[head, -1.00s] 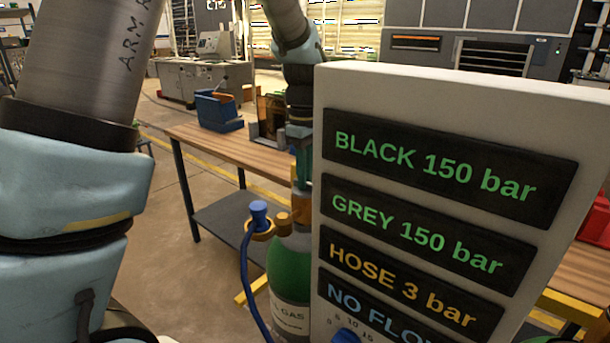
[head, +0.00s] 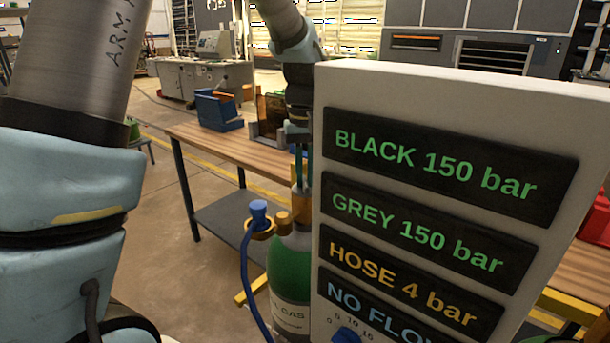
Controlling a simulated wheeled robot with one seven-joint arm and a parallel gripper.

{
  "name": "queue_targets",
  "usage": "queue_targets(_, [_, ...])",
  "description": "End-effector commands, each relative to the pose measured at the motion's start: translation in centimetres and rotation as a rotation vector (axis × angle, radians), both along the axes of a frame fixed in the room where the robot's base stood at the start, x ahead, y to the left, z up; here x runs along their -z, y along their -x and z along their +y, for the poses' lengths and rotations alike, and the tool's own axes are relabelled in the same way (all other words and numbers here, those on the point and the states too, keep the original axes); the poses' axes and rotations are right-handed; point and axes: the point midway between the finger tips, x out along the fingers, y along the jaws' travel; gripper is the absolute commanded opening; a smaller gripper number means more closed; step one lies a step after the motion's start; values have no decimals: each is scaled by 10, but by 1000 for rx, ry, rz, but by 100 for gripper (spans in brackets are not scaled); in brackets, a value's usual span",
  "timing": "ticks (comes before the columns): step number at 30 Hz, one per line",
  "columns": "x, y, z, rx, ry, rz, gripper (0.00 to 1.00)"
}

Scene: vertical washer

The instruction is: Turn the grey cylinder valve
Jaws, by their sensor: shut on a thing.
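A green gas cylinder (head: 290,265) with a pale label stands behind the left edge of the display panel (head: 345,90), which hides its right side. Its brass-coloured valve (head: 299,206) shows at the top. My gripper (head: 301,176) comes down from above onto the valve, shut on it, partly hidden by the panel. The fingertips are small and dark here, so the exact contact is hard to see. The panel reads BLACK 150 bar, GREY 150 bar, HOSE 4 bar and a NO FLOW line cut off at the frame's edge.
A blue knob (head: 258,209) on a brass fitting, with a blue hose (head: 246,275), sits left of the valve. A wooden workbench (head: 215,145) with a blue bin (head: 218,110) stands behind. Bare floor (head: 180,250) lies to the left.

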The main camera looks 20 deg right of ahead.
Motion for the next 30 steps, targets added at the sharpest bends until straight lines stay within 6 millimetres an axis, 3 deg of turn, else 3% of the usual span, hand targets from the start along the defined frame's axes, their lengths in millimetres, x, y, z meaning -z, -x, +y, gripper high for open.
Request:
queue_targets(21, [0, 0, 0, 71, 0, 0, 0])
queue_targets(22, [0, 0, 0, 71, 0, 0, 18])
queue_targets(30, [0, 0, 0, 70, 0, 0, 45])
